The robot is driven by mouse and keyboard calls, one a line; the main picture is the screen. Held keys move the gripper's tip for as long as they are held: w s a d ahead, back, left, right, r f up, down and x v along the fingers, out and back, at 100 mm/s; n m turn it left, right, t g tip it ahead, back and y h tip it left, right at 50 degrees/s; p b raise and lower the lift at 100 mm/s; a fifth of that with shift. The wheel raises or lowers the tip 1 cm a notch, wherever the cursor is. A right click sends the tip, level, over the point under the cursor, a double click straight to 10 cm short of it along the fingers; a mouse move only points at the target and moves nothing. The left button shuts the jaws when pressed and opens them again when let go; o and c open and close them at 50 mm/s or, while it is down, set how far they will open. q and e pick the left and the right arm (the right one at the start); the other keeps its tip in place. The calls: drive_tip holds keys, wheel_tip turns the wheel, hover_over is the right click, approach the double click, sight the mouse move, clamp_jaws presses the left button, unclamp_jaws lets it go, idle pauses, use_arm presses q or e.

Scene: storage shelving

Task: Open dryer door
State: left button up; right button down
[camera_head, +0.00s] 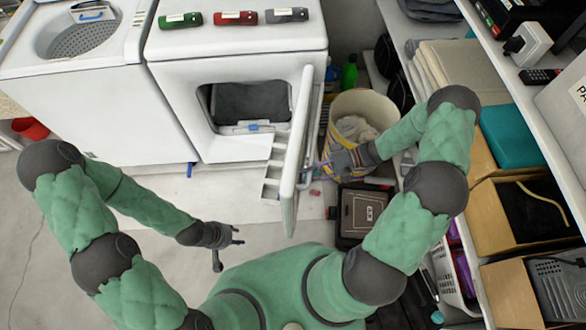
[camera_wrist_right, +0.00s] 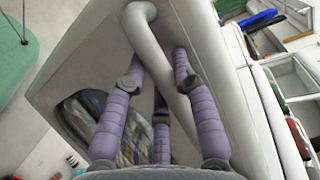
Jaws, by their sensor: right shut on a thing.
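The white dryer (camera_head: 235,60) stands at the back centre with its round-cornered opening uncovered. Its door (camera_head: 296,140) is swung far out toward me and shows nearly edge-on. My right gripper (camera_head: 322,166) is at the outer side of the door. In the right wrist view its purple fingers (camera_wrist_right: 158,75) are closed around the door's curved white handle (camera_wrist_right: 172,70), and the door's panel (camera_wrist_right: 85,65) fills the middle. My left gripper (camera_head: 238,235) is open and empty above the floor, left of the door and apart from it.
A white washer (camera_head: 95,90) stands left of the dryer. Green, red and grey cans (camera_head: 236,18) lie on the dryer's top. A bucket with cloth (camera_head: 375,108) and a dark case (camera_head: 361,212) stand right of the door. Shelving (camera_head: 500,150) lines the right side.

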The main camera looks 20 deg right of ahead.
drive_tip(key=shift+s+d+n+g, duration=0.25)
drive_tip(key=shift+d+g, duration=0.1)
drive_tip(key=shift+d, duration=0.45)
drive_tip(key=shift+s+d+n+g, duration=0.15)
drive_tip(key=shift+s+d+g, duration=0.15)
drive_tip(key=shift+d, duration=0.45)
drive_tip(key=c, duration=1.2)
unclamp_jaws()
drive_tip(key=shift+w, duration=0.1)
drive_tip(key=shift+c, duration=0.2)
drive_tip(key=d+r, duration=0.2)
drive_tip(key=d, duration=1)
drive_tip(key=shift+a, duration=0.1)
